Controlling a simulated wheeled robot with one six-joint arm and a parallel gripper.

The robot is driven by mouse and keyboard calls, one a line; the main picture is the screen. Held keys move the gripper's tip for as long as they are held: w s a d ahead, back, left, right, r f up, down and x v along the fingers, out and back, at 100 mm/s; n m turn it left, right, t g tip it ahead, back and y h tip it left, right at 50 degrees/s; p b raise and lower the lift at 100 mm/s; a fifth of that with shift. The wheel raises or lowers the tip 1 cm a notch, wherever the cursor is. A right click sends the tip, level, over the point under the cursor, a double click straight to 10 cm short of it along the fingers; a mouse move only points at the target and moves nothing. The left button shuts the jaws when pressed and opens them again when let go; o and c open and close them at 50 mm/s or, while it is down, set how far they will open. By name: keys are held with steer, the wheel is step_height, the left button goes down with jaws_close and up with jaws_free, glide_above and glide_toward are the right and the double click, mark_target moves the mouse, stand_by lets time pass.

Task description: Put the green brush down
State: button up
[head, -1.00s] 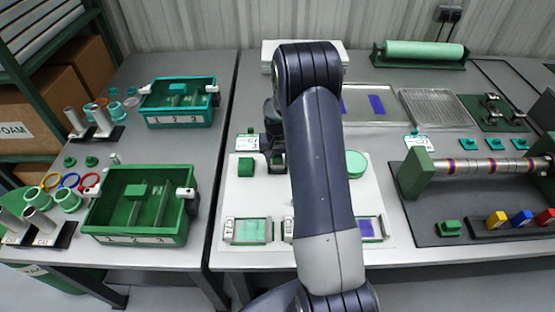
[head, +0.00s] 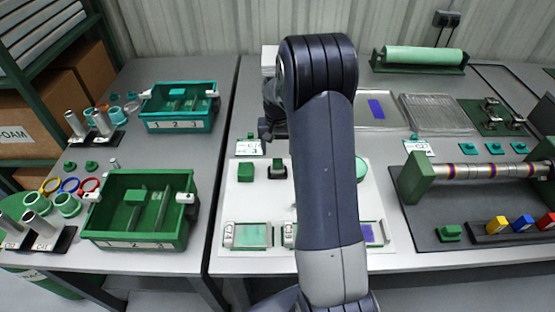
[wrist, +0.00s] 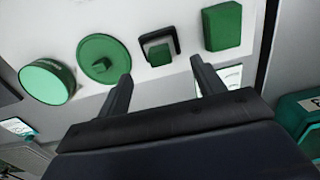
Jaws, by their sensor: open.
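A small green block at a black U-shaped holder (wrist: 145,45), which looks like the green brush (wrist: 160,54), is on the white board. In the head view the green brush (head: 277,174) is at the board's back part, right of a plain green block (head: 246,171). My gripper (wrist: 160,69) is open, with its two fingers apart and nothing between them. In the wrist view the brush shows beyond and between the fingertips, apart from them. In the head view my arm hides part of the board, and my gripper is only partly visible above the brush.
The white board (head: 225,205) also holds a green round tub (wrist: 45,82), a green disc with a knob (wrist: 103,60) and framed pads (head: 248,235) at its front. A green divided bin (head: 140,240) stands left. A roller stand (head: 415,178) stands right.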

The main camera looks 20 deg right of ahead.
mark_target(278, 161)
step_height(278, 161, up, 4)
steer(key=shift+r, duration=0.1)
stand_by(0.4)
step_height(278, 161, down, 12)
steer(key=shift+r, duration=1.85)
steer(key=shift+f, duration=0.1)
